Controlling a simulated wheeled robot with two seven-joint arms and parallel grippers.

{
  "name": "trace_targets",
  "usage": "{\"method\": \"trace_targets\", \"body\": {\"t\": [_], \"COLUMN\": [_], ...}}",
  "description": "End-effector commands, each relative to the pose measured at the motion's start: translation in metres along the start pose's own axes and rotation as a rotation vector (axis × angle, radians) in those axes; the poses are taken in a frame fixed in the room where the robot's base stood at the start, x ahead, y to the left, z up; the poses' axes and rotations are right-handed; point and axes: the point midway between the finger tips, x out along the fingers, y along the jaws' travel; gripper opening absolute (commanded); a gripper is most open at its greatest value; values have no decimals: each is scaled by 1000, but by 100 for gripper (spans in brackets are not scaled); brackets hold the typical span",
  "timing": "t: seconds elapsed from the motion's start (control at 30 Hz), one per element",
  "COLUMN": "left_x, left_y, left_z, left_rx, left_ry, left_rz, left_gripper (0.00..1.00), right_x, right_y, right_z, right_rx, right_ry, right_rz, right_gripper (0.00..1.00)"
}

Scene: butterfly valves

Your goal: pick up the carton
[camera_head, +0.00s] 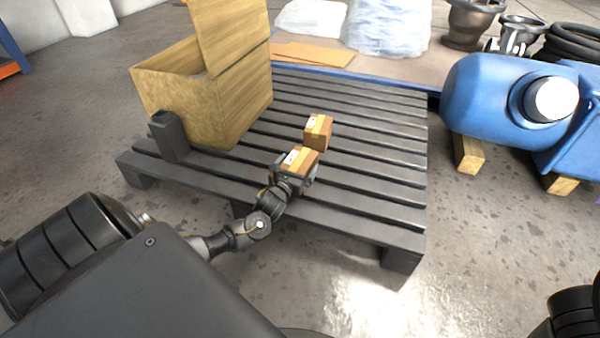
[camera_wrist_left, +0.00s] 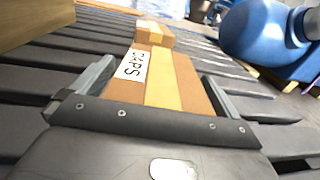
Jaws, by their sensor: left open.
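A small brown carton (camera_head: 301,160) with a yellow tape band and a white label lies on the dark slatted pallet (camera_head: 370,190). In the left wrist view the carton (camera_wrist_left: 160,85) reads "CAPS" on its label. My left gripper (camera_head: 295,172) is open, with one finger on each side of this carton; whether the fingers touch it I cannot tell. A second similar carton (camera_head: 318,131) stands just beyond it on the pallet; it also shows in the left wrist view (camera_wrist_left: 154,34). My right gripper is not in view.
An open wooden crate (camera_head: 190,110) stands on the pallet's left part, with a dark block (camera_head: 169,136) at its near side. A blue motor-like machine (camera_head: 510,105) on wooden blocks is at the right. Plastic-wrapped goods (camera_head: 388,25) lie behind. The pallet's right part is clear.

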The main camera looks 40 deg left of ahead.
Motion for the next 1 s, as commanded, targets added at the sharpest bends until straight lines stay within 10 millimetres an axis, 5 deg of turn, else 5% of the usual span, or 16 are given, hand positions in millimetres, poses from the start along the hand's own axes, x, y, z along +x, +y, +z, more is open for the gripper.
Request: {"method": "trace_targets", "body": {"t": [0.17,0.6,1.0], "left_x": [0,0,0], "left_y": [0,0,0], "left_z": [1,2,12], "left_rx": [0,-1,0], "left_ry": [0,-3,-3], "left_rz": [0,0,0], "left_gripper": [97,42,42], "right_x": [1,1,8], "right_y": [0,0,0], "right_z": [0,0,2], "right_rx": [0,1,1], "right_ry": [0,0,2], "right_rz": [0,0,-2], "right_gripper": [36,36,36]}}
